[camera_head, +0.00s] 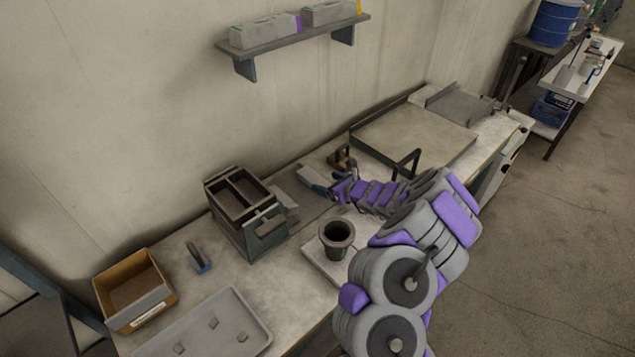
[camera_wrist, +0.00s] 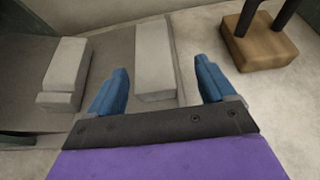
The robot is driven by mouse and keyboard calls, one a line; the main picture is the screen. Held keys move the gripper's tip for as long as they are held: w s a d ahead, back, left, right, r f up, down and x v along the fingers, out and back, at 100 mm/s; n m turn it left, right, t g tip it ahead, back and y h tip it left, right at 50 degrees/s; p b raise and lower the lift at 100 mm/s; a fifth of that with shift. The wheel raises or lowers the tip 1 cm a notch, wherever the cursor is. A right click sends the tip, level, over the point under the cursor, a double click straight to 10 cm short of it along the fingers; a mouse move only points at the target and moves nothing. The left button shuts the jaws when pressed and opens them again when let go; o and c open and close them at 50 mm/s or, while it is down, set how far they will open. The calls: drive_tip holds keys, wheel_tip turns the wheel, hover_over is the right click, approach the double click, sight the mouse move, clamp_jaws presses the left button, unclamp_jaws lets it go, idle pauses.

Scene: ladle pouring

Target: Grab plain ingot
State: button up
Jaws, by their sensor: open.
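A plain grey ingot (camera_wrist: 155,55) lies on a grey surface in the wrist view, its near end between my blue fingers. My gripper (camera_wrist: 161,72) is open around that end, with a gap on each side. In the head view my gripper (camera_head: 322,189) is low over the bench, between the dark metal box and the flat plate. It partly hides the ingot there. A second grey block (camera_wrist: 65,70) with a stepped near end lies to the left in the wrist view, apart from my fingers.
A brown block with a black handle (camera_wrist: 262,42) stands close to the right finger. The dark open-topped box (camera_head: 246,218) and a dark cup (camera_head: 337,236) stand nearby. A cardboard box (camera_head: 134,291) and grey tray (camera_head: 208,330) are further left. A wall shelf (camera_head: 294,36) hangs above.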

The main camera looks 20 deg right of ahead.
sight(316, 178)
drive_tip(key=w+a, duration=0.1)
drive_tip(key=w+a+f+b, duration=0.1)
drive_tip(key=w+a, duration=0.1)
drive_tip(key=shift+w+a, duration=0.1)
drive_tip(key=shift+w, duration=0.05)
drive_tip(key=shift+w+a+f, duration=0.1)
drive_tip(key=shift+w+f, duration=0.1)
drive_tip(key=shift+w, duration=0.3)
drive_tip(key=shift+d, duration=0.8)
drive_tip(key=shift+c, duration=1)
drive_tip(key=shift+a, duration=0.75)
drive_tip(key=c, duration=0.6)
drive_tip(key=shift+d, duration=0.5)
drive_tip(key=c, duration=0.6)
drive_tip(key=shift+c, duration=0.3)
drive_tip(key=shift+a+r, duration=0.1)
drive_tip(key=shift+a, duration=0.05)
